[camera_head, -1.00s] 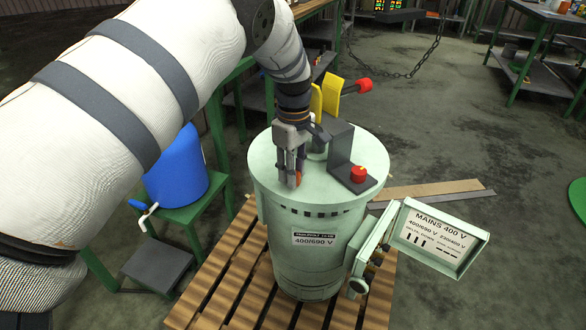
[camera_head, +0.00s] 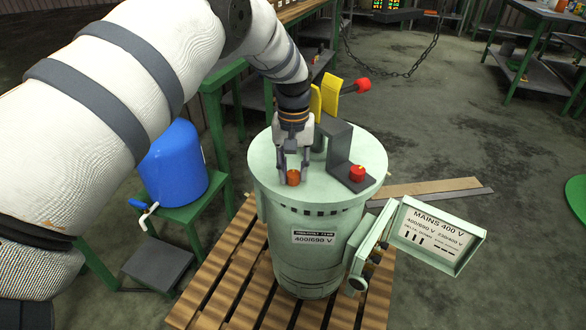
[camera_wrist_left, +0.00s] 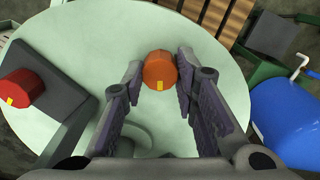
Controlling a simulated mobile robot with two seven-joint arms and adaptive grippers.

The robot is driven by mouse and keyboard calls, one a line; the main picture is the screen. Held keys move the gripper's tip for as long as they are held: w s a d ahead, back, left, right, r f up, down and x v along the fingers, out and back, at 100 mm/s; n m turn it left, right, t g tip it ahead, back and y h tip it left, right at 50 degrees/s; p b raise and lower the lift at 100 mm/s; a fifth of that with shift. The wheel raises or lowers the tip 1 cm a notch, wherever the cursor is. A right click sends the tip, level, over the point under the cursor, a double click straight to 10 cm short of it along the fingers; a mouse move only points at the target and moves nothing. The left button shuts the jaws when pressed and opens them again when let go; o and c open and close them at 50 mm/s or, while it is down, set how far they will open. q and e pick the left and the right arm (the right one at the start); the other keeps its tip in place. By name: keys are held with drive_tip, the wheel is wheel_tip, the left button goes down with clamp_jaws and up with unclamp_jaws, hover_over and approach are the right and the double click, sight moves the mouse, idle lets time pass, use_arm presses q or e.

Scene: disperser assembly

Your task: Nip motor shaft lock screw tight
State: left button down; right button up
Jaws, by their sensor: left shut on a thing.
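The pale green motor drum (camera_head: 312,215) stands upright on a wooden pallet. An orange knob-like screw head (camera_head: 293,177) sits on its lid, left of the dark bracket; in the left wrist view the same head (camera_wrist_left: 160,71) shows a yellow mark on its near side. My left gripper (camera_head: 294,180) comes down from above, with one finger on each side of the orange head, and is shut on it. The left wrist view shows both fingers flanking it (camera_wrist_left: 160,76). The screw's shank and the shaft are hidden. My right gripper is in neither view.
A dark bracket (camera_head: 340,140) with a red knob (camera_head: 357,172) stands beside the gripper on the lid. Yellow plates (camera_head: 330,97) with a red-ended lever are behind. An open terminal box lid (camera_head: 437,236) juts out right. A blue container (camera_head: 173,165) stands left.

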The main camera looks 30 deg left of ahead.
sight(293, 173)
use_arm(q)
drive_tip(key=m, duration=0.4)
drive_tip(key=shift+f+m, duration=0.1)
drive_tip(key=shift+m, duration=2.5)
drive_tip(key=c, duration=1.3)
unclamp_jaws()
wheel_tip(293, 173, up, 12)
drive_tip(key=shift+r, duration=0.1)
